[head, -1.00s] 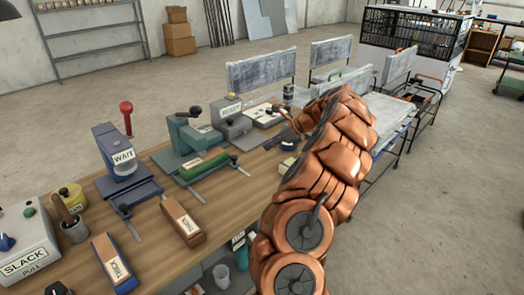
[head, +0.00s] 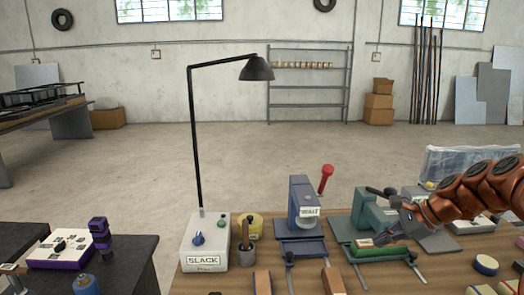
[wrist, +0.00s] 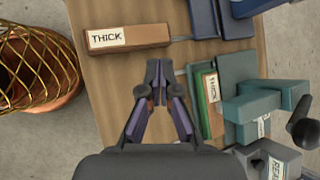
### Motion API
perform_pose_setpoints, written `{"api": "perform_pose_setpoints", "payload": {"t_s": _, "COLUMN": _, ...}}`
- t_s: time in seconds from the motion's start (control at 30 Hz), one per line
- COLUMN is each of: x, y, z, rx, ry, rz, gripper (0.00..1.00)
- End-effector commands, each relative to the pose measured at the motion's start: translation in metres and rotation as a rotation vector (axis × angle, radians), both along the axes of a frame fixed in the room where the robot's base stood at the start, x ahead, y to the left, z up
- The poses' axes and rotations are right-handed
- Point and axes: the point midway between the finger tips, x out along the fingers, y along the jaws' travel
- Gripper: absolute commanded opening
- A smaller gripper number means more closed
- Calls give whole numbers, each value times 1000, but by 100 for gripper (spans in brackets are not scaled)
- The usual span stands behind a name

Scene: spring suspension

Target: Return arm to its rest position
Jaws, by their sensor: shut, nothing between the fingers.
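My copper-coloured arm (head: 470,192) reaches in from the right in the head view. My gripper (head: 386,236) is at its end, over the workbench near the green press (head: 372,222). In the wrist view my gripper (wrist: 157,82) has its fingertips together with nothing between them. It is above the wooden bench top (wrist: 110,75), between a brown block labelled THICK (wrist: 130,37) and the green press (wrist: 238,70). A green-edged piece labelled THICK (wrist: 210,100) lies at that press.
A blue press labelled WAIT (head: 303,205), a grey SLACK box (head: 204,245) and a black lamp (head: 195,130) stand on the bench. A dark table (head: 135,262) is at left. A wire basket (wrist: 40,60) is beside the bench. Open floor lies behind.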

Motion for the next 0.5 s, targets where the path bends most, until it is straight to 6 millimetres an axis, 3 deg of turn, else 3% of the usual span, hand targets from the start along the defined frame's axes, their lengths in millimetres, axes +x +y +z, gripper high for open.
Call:
{"api": "perform_pose_setpoints", "payload": {"t_s": 0.03, "x": -9, "y": 24, "z": 9, "rx": -34, "ry": -16, "rz": 83, "gripper": 0}}
{"api": "perform_pose_setpoints", "payload": {"t_s": 0.2, "x": -48, "y": 89, "z": 17, "rx": -149, "ry": -54, "rz": 350, "gripper": 0}}
{"api": "perform_pose_setpoints", "payload": {"t_s": 0.5, "x": -137, "y": 162, "z": 15, "rx": -336, "ry": -99, "rz": 795, "gripper": 0}}
